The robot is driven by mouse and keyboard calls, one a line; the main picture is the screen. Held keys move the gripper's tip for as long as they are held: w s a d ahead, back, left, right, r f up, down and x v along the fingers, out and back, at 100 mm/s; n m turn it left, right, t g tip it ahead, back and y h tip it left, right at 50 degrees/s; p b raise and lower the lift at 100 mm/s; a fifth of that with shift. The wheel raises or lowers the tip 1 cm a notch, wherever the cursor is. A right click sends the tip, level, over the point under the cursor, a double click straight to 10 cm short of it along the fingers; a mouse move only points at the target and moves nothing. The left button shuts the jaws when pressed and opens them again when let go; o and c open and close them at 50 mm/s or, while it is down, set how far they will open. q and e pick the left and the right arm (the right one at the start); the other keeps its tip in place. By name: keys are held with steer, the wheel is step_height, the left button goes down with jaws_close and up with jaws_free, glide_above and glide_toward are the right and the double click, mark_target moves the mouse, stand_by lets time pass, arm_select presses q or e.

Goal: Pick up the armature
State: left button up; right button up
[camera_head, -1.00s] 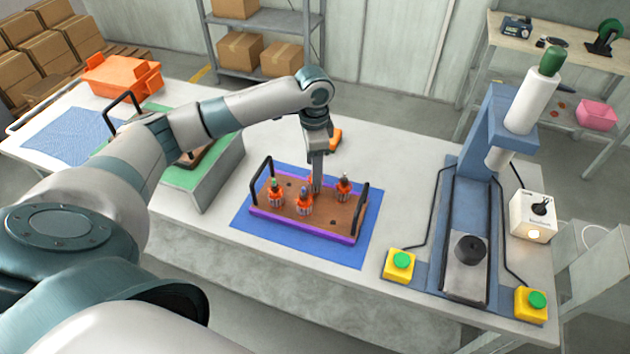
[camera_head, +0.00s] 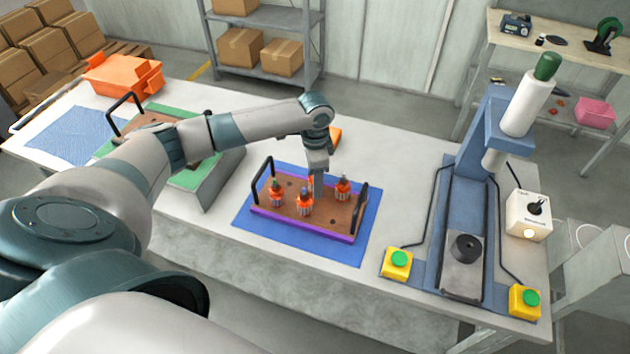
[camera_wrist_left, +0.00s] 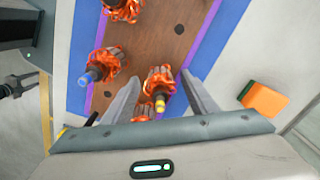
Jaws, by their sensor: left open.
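Several armatures with orange-red windings stand upright in a brown tray with a purple edge (camera_head: 300,232). One is at the left (camera_head: 276,194), one at the front middle (camera_head: 304,204) and one at the right (camera_head: 342,189). Another is mostly hidden by my left gripper (camera_head: 317,192), which points down over the tray's middle. In the left wrist view, the open fingers of my left gripper (camera_wrist_left: 160,100) stand either side of a yellow-tipped armature (camera_wrist_left: 160,80). A blue-tipped armature (camera_wrist_left: 103,65) is just left of the fingers. I cannot tell whether the fingers touch anything. My right gripper is out of view.
The tray has black handles at both ends and sits on a blue mat (camera_head: 345,248). A blue press (camera_head: 470,215) with yellow button boxes (camera_head: 397,262) stands at the right. A green-and-grey fixture (camera_head: 215,178) is at the left. An orange item (camera_head: 335,138) lies behind the tray.

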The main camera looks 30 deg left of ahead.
arm_select(q)
steer(key=c, duration=1.3)
steer(key=shift+r, duration=0.1)
step_height(320, 180, up, 9)
steer(key=b, duration=0.2)
steer(key=shift+w+f+b, duration=0.1)
steer(key=shift+f+b, duration=0.1)
steer(key=shift+b, duration=0.15)
steer(key=shift+r, duration=0.65)
